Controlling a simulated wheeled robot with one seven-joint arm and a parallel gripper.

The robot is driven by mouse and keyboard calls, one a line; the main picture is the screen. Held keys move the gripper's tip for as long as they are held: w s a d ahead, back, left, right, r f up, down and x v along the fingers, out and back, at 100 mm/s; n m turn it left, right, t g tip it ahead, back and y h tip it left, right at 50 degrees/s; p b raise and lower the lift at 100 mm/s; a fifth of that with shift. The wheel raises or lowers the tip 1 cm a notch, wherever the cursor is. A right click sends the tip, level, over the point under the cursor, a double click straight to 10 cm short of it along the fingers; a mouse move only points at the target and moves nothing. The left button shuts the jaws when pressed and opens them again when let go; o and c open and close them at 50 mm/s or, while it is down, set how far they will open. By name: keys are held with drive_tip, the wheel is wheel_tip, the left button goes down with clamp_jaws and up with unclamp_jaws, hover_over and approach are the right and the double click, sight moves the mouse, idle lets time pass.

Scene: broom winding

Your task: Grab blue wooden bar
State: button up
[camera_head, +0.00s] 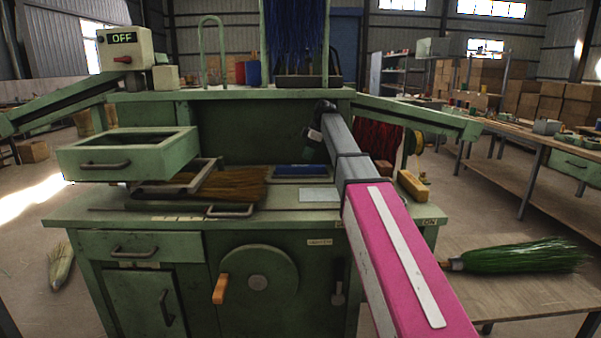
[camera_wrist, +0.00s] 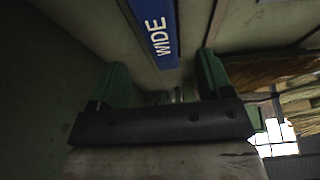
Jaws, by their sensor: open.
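The blue wooden bar (camera_head: 298,171) lies flat on the green workbench, behind a pale plate, in the head view. In the wrist view the blue bar (camera_wrist: 158,32) carries white lettering reading "WIDE" and lies ahead of the gap between my fingers. My gripper (camera_wrist: 165,78) is open, with a green-padded finger to each side and nothing held between them. In the head view my gripper (camera_head: 311,146) hangs from the dark wrist just above the bar; its fingers are small and partly hidden there. I cannot tell the exact height between fingertips and bar.
Brown bristles (camera_head: 232,185) lie left of the bar, near an open green drawer box (camera_head: 127,153). A pale grey plate (camera_head: 319,195) lies in front of the bar. A yellow block (camera_head: 412,185) sits at the right. Blue bristles (camera_head: 293,35) hang above the bench's back.

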sight(301, 165)
drive_tip(key=shift+x, duration=3.1)
drive_tip(key=c, duration=1.2)
